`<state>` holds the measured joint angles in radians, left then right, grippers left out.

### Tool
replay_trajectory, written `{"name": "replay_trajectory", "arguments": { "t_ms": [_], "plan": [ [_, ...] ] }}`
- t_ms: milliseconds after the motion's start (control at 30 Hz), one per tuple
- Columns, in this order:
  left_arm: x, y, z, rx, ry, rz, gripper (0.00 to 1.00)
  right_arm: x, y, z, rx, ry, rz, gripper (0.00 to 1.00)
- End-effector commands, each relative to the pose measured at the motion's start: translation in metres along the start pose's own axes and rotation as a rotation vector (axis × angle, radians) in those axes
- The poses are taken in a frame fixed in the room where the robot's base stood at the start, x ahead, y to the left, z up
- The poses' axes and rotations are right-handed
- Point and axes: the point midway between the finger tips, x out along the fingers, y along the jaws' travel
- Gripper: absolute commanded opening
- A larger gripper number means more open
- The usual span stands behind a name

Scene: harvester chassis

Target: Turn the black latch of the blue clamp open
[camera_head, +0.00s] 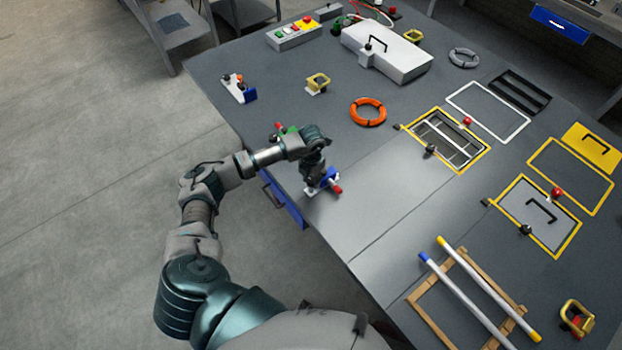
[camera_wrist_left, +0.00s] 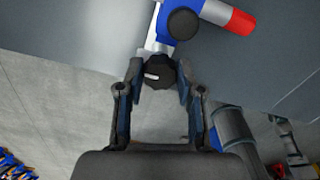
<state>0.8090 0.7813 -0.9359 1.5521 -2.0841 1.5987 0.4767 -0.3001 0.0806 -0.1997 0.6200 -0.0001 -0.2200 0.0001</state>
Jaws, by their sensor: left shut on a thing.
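The blue clamp (camera_head: 329,176) is at the left edge of the grey table, with a red end (camera_head: 337,189) pointing right. In the left wrist view the blue clamp (camera_wrist_left: 212,10) is at the top, with its red end (camera_wrist_left: 241,21) to the right and a round dark knob on it. My left gripper (camera_head: 316,182) reaches down onto the clamp and partly hides it. In the wrist view my left gripper (camera_wrist_left: 158,80) has its fingers on both sides of the black latch (camera_wrist_left: 159,73), shut on it. A short white mark shows on the latch. My right gripper is not in view.
A red and green part (camera_head: 286,130) lies behind my left wrist. An orange ring (camera_head: 368,112) and a yellow clamp (camera_head: 318,83) are farther back. Yellow-framed panels (camera_head: 538,212) are to the right. The tabletop just right of the clamp is clear.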

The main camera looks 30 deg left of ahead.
Motion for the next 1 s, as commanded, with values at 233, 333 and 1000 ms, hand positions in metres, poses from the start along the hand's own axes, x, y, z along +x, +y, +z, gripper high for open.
{"name": "replay_trajectory", "arguments": {
  "t_ms": [233,333,1000],
  "plan": [
    [-0.005,0.002,0.005,-0.004,-0.019,0.000,0.01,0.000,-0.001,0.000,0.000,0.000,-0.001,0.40],
    [-0.005,0.002,0.005,-0.004,-0.018,0.001,0.47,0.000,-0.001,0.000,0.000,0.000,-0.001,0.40],
    [-0.067,0.003,0.003,-0.001,-0.012,0.001,0.47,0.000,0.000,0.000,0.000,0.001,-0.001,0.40]
  ]
}}
